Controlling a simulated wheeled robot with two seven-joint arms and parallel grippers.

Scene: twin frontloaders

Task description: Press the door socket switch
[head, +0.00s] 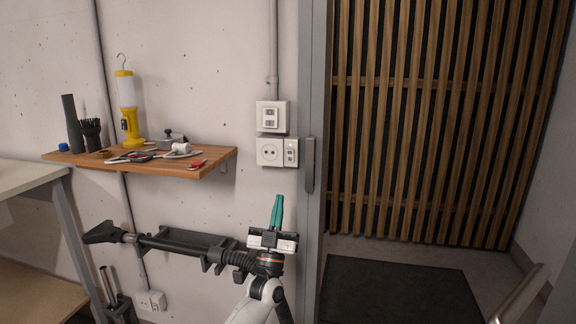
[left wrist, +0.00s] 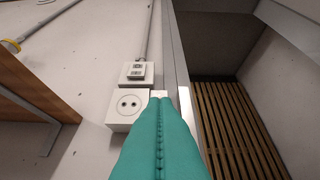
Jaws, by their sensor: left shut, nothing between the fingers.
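The door socket switch (head: 291,152) is a small white plate with a dark-marked face on the wall beside the door frame. It sits right of a round two-hole socket (head: 269,152) and below another white switch box (head: 272,116). My left gripper (head: 277,203) has teal fingers, shut and empty, pointing up below the switch in the head view. In the left wrist view the shut fingers (left wrist: 157,100) cover most of the switch, with only a bit of its top showing by the socket (left wrist: 128,106). I cannot tell whether they touch it. My right gripper is not in view.
A wooden shelf (head: 205,167) with a yellow lamp (head: 130,108) and several tools is on the wall at left. A grey door frame (head: 311,60) stands close right of the switch. A black vacuum tube (head: 180,243) hangs below. A dark mat (head: 400,292) lies beyond the doorway.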

